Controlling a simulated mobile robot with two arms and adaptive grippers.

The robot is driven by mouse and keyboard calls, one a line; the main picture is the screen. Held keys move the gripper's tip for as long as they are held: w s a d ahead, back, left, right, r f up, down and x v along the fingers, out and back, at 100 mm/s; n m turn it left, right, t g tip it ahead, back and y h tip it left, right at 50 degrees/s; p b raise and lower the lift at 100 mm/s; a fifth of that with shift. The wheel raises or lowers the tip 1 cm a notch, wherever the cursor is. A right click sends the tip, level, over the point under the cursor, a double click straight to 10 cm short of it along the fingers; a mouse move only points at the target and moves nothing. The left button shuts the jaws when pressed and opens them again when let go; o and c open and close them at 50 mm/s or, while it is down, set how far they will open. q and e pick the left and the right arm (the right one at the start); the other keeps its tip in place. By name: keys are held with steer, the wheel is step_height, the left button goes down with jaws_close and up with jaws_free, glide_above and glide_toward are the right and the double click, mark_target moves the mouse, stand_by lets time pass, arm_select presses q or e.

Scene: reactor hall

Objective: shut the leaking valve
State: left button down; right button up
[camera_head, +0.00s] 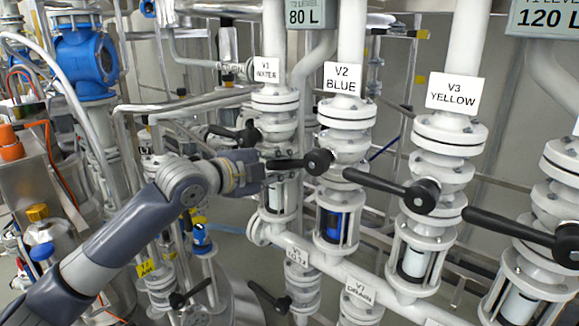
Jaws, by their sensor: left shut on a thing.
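The valve labelled V2 BLUE (347,115) sits on a white vertical pipe. Its black lever (296,163) points left from its hub, roughly level and across the pipe. The sight glass (333,222) below it shows blue. My left gripper (264,171) is shut on the outer end of this lever, in front of the V1 WATER valve (275,122); its fingertips are partly hard to make out. The V3 YELLOW valve (449,133) has a black lever (390,187) slanting up to the left, with a pale sight glass (413,262) below. My right gripper is not in view.
The V1 lever (232,133) lies just above my left gripper. A fourth black lever (510,227) reaches in at the right. Lower levers (268,297) sit near the V7 DRAIN label (359,291). A blue fitting (84,62) and pipes crowd the left.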

arm_select(q)
steer(key=shift+w+a+r+m+p, duration=0.1)
steer(key=shift+a+r+m+p, duration=0.05)
steer(key=shift+r+m+p, duration=0.45)
steer(key=shift+w+a+r+m+p, duration=0.1)
steer(key=shift+r+m+p, duration=0.25)
steer(key=shift+r, duration=0.3)
steer(key=shift+r+m+t+y+p, duration=0.3)
steer(key=shift+r+m+y+p, duration=0.15)
steer(key=shift+m, duration=0.2)
